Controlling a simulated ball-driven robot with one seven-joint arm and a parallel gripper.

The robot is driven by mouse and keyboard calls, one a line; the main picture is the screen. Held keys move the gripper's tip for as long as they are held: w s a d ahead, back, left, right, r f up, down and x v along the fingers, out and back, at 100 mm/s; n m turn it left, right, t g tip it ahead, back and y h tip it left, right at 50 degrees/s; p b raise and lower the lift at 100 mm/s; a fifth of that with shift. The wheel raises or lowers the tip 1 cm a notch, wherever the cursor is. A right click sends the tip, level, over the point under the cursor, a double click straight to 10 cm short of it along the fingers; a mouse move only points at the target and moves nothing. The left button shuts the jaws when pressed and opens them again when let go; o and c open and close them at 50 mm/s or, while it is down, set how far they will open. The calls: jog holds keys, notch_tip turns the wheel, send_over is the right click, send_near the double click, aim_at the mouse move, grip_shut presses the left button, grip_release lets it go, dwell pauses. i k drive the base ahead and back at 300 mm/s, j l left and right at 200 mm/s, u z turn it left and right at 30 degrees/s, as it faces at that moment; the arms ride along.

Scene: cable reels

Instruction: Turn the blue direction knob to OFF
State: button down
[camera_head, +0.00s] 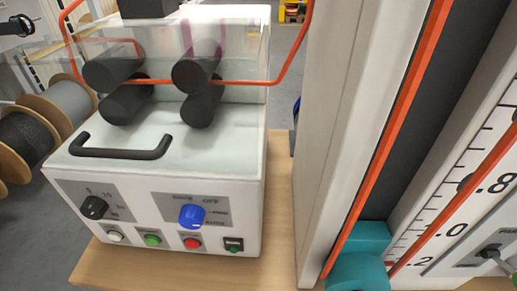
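The blue direction knob (191,216) is on the right-hand dark label panel (166,207) on the front of a white machine (240,205). The word OFF is printed above and right of the knob, with other markings around it that are too small to read surely. I cannot tell which marking the knob points to. My gripper is not in view.
A black knob (94,207) sits left on the same front. White (115,236), green (153,240) and red (192,243) buttons and a small switch (234,244) run below. A black handle (120,153) and rollers (200,74) are above. A white column (345,100) stands right.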

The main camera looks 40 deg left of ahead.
aim_at(192, 216)
jog(key=u, duration=1.4)
